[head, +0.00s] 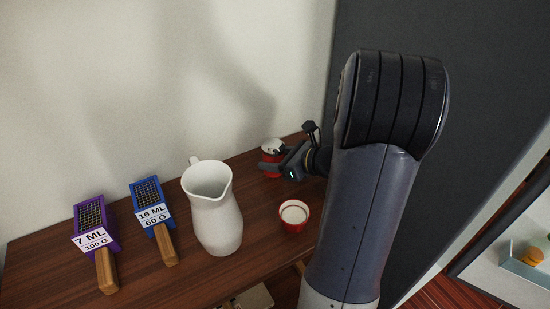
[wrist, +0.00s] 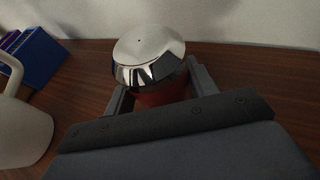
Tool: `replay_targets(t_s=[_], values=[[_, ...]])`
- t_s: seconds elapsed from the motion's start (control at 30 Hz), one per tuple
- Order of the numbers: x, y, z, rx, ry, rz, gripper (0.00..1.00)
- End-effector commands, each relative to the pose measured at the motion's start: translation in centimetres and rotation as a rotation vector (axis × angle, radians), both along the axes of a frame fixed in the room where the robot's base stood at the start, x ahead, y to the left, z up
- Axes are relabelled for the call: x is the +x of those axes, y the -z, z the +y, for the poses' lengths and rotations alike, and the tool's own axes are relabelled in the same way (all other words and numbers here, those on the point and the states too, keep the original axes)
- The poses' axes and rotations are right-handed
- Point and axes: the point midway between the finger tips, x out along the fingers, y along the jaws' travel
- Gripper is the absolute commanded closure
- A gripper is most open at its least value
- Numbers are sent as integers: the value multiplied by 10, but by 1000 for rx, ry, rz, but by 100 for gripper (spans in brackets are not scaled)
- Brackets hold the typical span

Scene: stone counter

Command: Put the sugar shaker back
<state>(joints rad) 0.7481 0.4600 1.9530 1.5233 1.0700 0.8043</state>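The sugar shaker (wrist: 150,60) has a shiny metal cap over a red body. In the wrist view it is upright between my two fingers, which sit close against both sides of its body. In the head view the shaker (head: 269,158) is at the back of the wooden surface by the wall, partly hidden by my gripper (head: 283,163). My gripper (wrist: 160,95) appears shut on it. The shaker's base is hidden, so I cannot tell whether it touches the wood.
A small red bowl (head: 293,217) with a pale inside stands in front of the shaker. A white pitcher (head: 217,215) is to the left, also in the wrist view (wrist: 22,125). A blue grater-like tool (head: 150,205) and a purple one (head: 92,225) are further left. A dark panel (head: 480,90) is at right.

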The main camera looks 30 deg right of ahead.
Motion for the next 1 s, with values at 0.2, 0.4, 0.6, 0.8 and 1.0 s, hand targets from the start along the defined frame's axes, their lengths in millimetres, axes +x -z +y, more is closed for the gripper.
replay_targets(t_s=[0.2, 0.4, 0.6, 0.8, 1.0], values=[[0, 0, 0, 0, 0, 0, 29], [0, 0, 0, 0, 0, 0, 25], [0, -6, 0, 0, 0, 0, 25], [-26, -16, -16, -2, 7, -1, 25], [-58, -32, -33, -2, 6, -2, 25]])
